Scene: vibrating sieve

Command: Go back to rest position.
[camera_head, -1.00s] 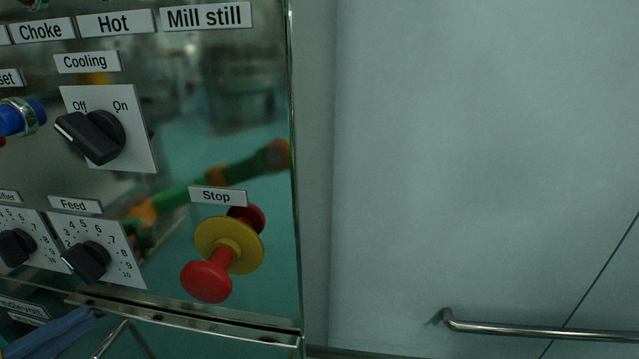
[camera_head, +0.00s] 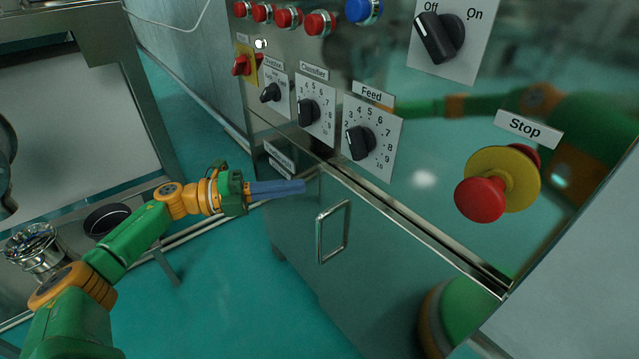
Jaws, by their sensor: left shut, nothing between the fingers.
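My left gripper (camera_head: 278,189) reaches in from the left on its green and orange arm. Its blue fingers are together, with nothing between them, and point right. It is in front of the steel control cabinet (camera_head: 385,270), below the dials and left of the cabinet's door handle (camera_head: 333,231). I cannot tell whether the fingertips touch the cabinet. My right gripper does not show; only a green and orange reflection appears in the polished panel at the right.
The panel carries a red Stop button (camera_head: 481,198), a Feed dial (camera_head: 360,142) and a black Off/On switch (camera_head: 438,37). A steel table (camera_head: 120,60) stands at the left, with a metal fitting (camera_head: 37,249) below it. Green floor (camera_head: 215,290) is clear between.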

